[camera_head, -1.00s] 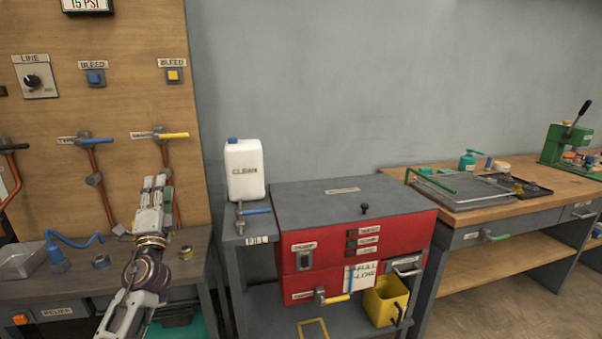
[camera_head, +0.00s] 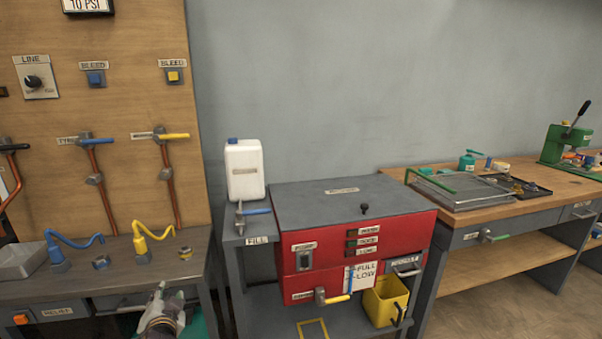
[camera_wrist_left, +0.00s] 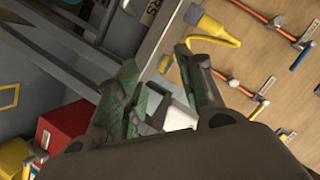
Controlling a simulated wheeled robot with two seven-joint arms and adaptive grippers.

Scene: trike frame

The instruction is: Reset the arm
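My left gripper (camera_head: 162,298) is low at the bottom left of the head view, in front of the left workbench's front edge. It appears empty. In the left wrist view, its two greenish finger pads (camera_wrist_left: 165,75) stand apart with a gap between them. The rest of my left arm is mostly below the head view. My right gripper is in neither view.
The left bench (camera_head: 100,285) holds a blue hose fitting (camera_head: 62,252), a yellow one (camera_head: 146,240) and a grey tray (camera_head: 20,262). The red cabinet (camera_head: 365,245) with a white jug (camera_head: 244,170) stands to the right. A yellow bin (camera_head: 385,302) hangs on it.

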